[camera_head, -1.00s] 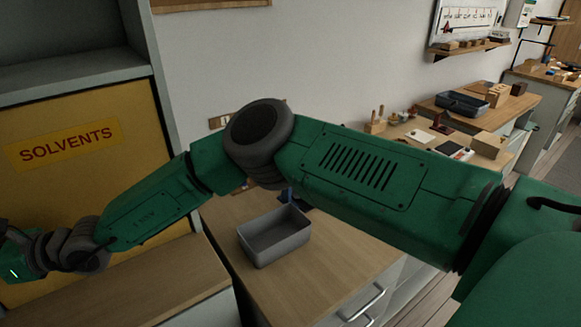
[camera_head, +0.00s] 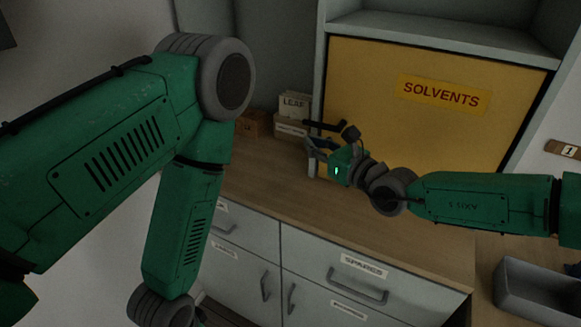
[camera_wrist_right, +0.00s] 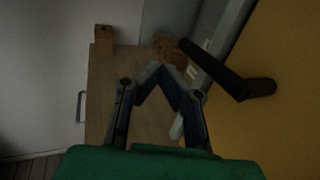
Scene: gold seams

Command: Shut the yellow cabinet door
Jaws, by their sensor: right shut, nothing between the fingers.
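The yellow cabinet door (camera_head: 430,125) carries a SOLVENTS label and fills the front of the grey cabinet (camera_head: 322,60). It looks shut or almost shut; I cannot tell whether a small gap remains. Its dark handle (camera_head: 322,125) is at the left edge and also shows in the right wrist view (camera_wrist_right: 228,75). My right gripper (camera_head: 314,150) is just below the handle, by the door's left edge. In the right wrist view its fingertips (camera_wrist_right: 157,68) meet with nothing between them, left of the yellow door (camera_wrist_right: 275,120). My left gripper is out of view.
A wooden counter (camera_head: 265,190) with grey drawers (camera_head: 345,285) runs below the cabinet. Small boxes (camera_head: 292,118) stand on it left of the door. A grey bin (camera_head: 540,295) sits at lower right. My left arm hangs at the left.

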